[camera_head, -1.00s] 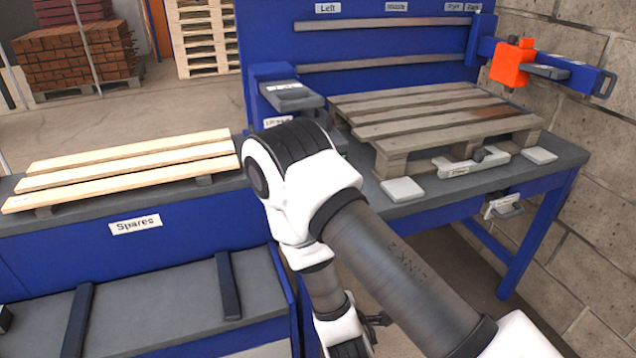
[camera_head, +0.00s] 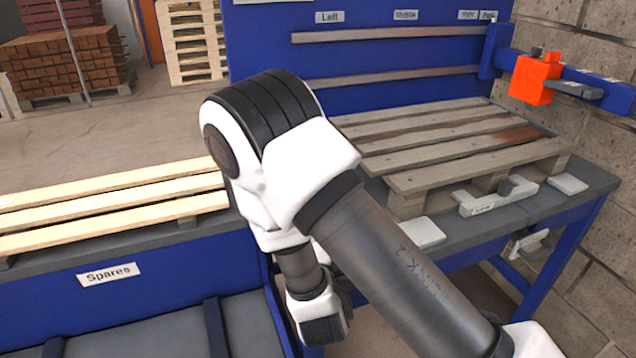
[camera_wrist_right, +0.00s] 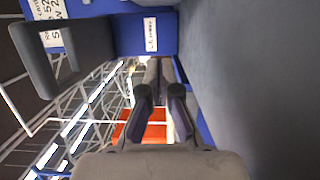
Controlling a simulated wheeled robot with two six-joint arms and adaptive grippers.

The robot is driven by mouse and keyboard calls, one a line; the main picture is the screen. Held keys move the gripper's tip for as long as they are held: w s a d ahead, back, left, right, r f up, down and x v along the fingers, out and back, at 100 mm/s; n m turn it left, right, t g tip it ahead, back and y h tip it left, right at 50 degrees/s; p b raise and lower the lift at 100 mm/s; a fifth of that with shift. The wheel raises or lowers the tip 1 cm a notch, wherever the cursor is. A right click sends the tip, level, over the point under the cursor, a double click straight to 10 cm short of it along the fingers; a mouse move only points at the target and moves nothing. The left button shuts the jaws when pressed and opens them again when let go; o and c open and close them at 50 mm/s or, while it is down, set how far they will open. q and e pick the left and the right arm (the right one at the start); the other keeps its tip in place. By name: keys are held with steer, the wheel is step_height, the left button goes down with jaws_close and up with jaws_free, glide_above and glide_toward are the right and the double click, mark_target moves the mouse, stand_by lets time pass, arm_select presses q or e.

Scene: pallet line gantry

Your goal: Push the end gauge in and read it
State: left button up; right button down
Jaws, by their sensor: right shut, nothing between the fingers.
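A worn grey pallet (camera_head: 450,150) lies on the blue bench in the head view. My left gripper is out of view.
A grey bracket (camera_wrist_right: 38,60) stands left of my fingers in the wrist view. An orange block (camera_head: 536,80) sits on a blue arm at the bench's right end. Pale slats (camera_head: 120,205) lie on the Spares counter (camera_head: 60,300). Grey pads (camera_head: 425,233) flank the labelled bar.

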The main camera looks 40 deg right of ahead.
steer(key=shift+w+d, duration=0.2)
steer(key=shift+w, duration=0.15)
steer(key=shift+w+d+r, duration=0.2)
steer(key=shift+w+r, duration=0.05)
steer(key=shift+w, duration=0.05)
steer(key=x, duration=0.7)
steer(key=shift+w+d+f, duration=0.15)
steer(key=shift+w+d, duration=0.05)
steer(key=shift+w, duration=0.05)
steer(key=d, duration=0.3)
steer(key=shift+s+d+p, duration=0.2)
steer(key=shift+s+p, duration=0.15)
steer(key=shift+d, duration=0.3)
steer(key=shift+a, duration=0.1)
